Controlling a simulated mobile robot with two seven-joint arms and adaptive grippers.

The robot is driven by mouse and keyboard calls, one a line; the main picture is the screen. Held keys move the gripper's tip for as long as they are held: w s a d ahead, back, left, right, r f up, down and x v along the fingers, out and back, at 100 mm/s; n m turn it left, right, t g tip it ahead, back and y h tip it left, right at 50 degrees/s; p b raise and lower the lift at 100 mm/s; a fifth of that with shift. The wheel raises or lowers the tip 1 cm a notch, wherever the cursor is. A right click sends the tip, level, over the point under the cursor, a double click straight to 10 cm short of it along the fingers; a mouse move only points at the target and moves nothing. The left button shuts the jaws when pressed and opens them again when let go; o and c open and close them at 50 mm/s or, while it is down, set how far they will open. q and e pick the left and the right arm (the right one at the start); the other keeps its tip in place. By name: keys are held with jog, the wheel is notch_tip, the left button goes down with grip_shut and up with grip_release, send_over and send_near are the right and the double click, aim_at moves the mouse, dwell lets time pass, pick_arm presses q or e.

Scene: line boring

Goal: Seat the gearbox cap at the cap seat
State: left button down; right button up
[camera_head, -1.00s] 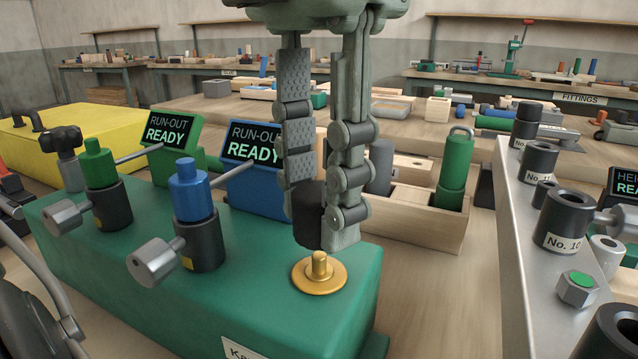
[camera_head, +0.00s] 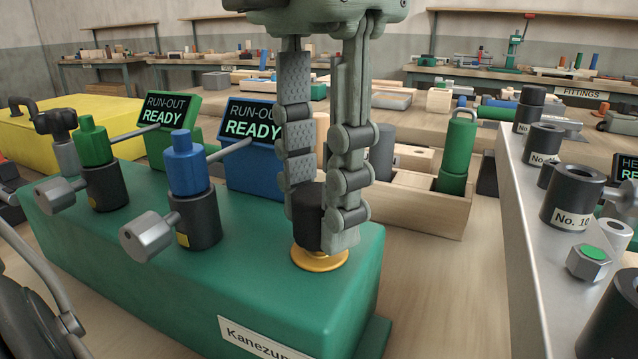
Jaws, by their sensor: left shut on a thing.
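My left gripper (camera_head: 326,226) hangs from the top of the view, shut on a dark, roughly cylindrical piece that I take for the gearbox cap (camera_head: 309,218). The fingers partly hide the cap. It stands about upright over a gold round flange, which looks like the cap seat (camera_head: 322,265), on top of the green gearbox housing (camera_head: 265,285). The flange's centre post is hidden now by the cap and fingertips. I cannot tell whether the cap rests fully on the flange. My right gripper is not in view.
Green (camera_head: 93,142) and blue (camera_head: 186,163) plugs stand in dark sleeves on the housing, left of my gripper. Run-out displays (camera_head: 252,123) stand behind. A wooden tray (camera_head: 425,212) lies behind right. A metal rack (camera_head: 535,240) with dark bushings is at right. Bare bench lies between housing and rack.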

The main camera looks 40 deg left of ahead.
pick_arm(q)
jog(key=shift+f+b, duration=0.5)
jog(key=shift+f, duration=0.2)
jog(key=c, duration=1.1)
grip_release()
jog(key=shift+o, duration=0.2)
